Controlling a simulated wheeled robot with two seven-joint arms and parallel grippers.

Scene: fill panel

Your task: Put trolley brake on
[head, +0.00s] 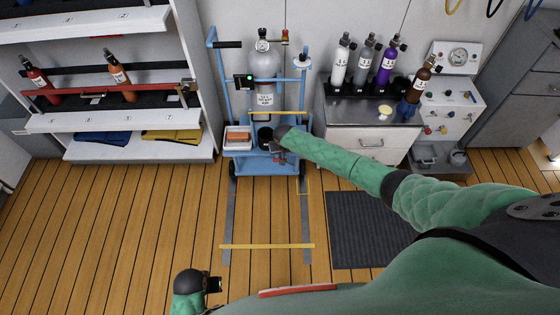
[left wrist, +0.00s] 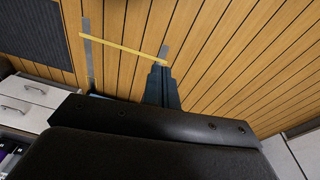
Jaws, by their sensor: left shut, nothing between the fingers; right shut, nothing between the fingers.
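The blue trolley (head: 262,167) stands against the back wall with a grey gas cylinder (head: 263,70) upright on it. My right gripper (head: 279,156) is shut and empty, low at the front of the trolley, just over its lower deck. I cannot tell whether it touches the trolley. A small reddish part shows by its fingers. I cannot make out the brake; the right gripper and forearm cover part of the trolley's lower front. My left gripper (head: 215,284) is shut and empty over the floor, well short of the trolley. It also shows in the left wrist view (left wrist: 161,84).
Grey floor strips and a yellow bar (head: 267,246) lie before the trolley. A shelf unit (head: 202,120) stands left. A steel cabinet (head: 365,145) with several small cylinders and a gauge panel (head: 458,57) stand right. A dark mat (head: 365,235) lies on the floor.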

